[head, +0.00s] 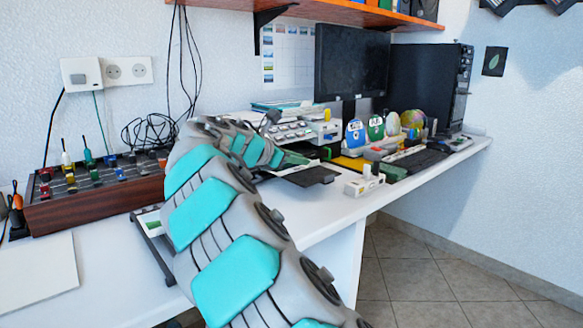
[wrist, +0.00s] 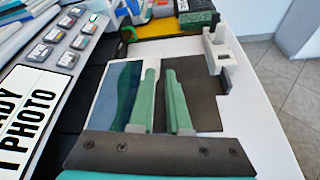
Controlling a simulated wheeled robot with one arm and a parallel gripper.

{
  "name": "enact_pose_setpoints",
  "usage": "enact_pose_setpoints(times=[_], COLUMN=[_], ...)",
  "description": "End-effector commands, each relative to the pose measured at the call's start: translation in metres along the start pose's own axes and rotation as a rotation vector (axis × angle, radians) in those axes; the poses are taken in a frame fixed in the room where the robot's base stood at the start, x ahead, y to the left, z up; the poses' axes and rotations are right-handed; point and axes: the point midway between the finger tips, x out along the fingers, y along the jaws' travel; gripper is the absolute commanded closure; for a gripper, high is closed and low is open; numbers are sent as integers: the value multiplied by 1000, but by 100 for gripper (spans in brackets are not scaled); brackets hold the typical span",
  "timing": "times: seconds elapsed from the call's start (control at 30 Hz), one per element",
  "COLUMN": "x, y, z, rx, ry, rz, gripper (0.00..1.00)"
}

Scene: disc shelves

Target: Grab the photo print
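A photo print (wrist: 117,92) with blue and green bands and a pale border lies flat in the wrist view, left of my fingers. The left finger covers part of its right side. My gripper (wrist: 160,76) has two green fingers pointing forward with a narrow gap between them, and I see nothing held in that gap. The right finger is over a dark flat panel (wrist: 205,95) beside the print. I cannot tell how high the fingers are above the print.
A button panel (wrist: 75,42) with a lettered label stands left of the print. A white block-like device (head: 364,184) stands right of the dark panel, near the desk edge. A monitor (head: 351,62) and a computer tower (head: 425,85) are behind. Open floor (head: 420,280) lies right of the desk.

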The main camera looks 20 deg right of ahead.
Motion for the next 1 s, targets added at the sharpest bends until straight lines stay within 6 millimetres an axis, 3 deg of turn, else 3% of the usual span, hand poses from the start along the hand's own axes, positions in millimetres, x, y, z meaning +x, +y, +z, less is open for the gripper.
enact_pose_setpoints(times=[0.5, 0.7, 0.83, 1.0], x=[55, 55, 55, 55], y=[1, 1, 1, 1], z=[-1, 0, -1, -1], rx=[2, 2, 2, 2], ry=[0, 0, 0, 0], rz=[1, 1, 2, 2], gripper=[85, 85, 100, 100])
